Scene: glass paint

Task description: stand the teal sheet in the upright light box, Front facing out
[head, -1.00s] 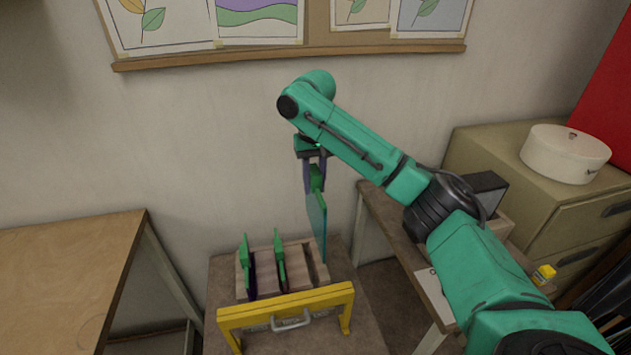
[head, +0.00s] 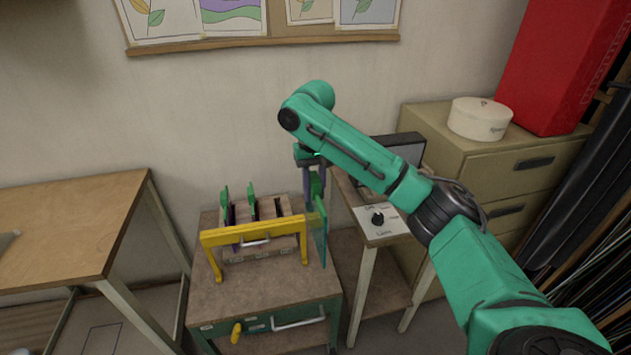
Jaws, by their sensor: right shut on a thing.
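My right gripper (head: 313,190) points down and is shut on the green grip at the top of the teal sheet (head: 320,235). The sheet hangs upright, seen nearly edge-on, at the right side of the slotted wooden rack (head: 262,252). I cannot tell which face is the Front. What looks like the light box (head: 408,150), a dark upright panel, stands on the small table to the right, partly hidden behind my right arm. My left gripper is not in view.
The small table (head: 345,190) carries a white control panel with a black knob (head: 378,218). A drawer cabinet (head: 500,165) with a round white box (head: 479,118) stands at the right.

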